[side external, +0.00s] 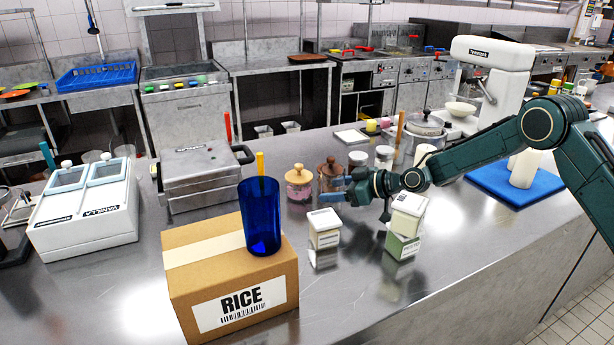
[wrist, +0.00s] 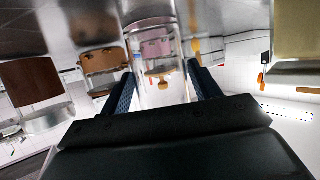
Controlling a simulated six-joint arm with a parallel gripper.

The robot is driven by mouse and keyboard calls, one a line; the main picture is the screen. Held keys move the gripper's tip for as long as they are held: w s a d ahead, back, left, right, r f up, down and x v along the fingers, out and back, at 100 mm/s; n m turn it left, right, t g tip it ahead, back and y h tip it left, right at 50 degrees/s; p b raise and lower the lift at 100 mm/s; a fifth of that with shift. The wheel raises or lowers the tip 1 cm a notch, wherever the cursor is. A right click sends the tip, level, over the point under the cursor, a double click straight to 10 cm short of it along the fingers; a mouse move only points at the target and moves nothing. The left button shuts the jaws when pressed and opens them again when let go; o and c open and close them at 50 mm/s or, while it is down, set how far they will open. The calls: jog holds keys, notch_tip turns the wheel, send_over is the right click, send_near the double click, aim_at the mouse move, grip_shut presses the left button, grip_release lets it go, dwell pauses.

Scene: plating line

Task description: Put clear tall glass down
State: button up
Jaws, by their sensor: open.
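The clear tall glass (wrist: 158,62) shows in the wrist view between the two blue fingers of my gripper (wrist: 160,84). A pink jar shows through its wall. My gripper is open around the glass; I cannot tell whether a finger touches it. In the side view my gripper (side external: 337,189) is low over the steel counter (side external: 345,285), its fingers pointing left in front of the lidded jars. I cannot make out the glass there, nor whether its base rests on the counter.
A pink jar (side external: 299,183) and a brown-lidded jar (side external: 331,172) stand close by the fingers. A white box (side external: 324,228) and two stacked boxes (side external: 405,226) are in front. A blue tumbler (side external: 262,220) stands on the rice carton (side external: 205,275).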

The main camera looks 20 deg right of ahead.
jog(key=v, duration=1)
jog(key=shift+s+d, duration=0.25)
jog(key=shift+s, duration=0.05)
jog(key=shift+r, duration=0.1)
jog(key=shift+c, duration=0.3)
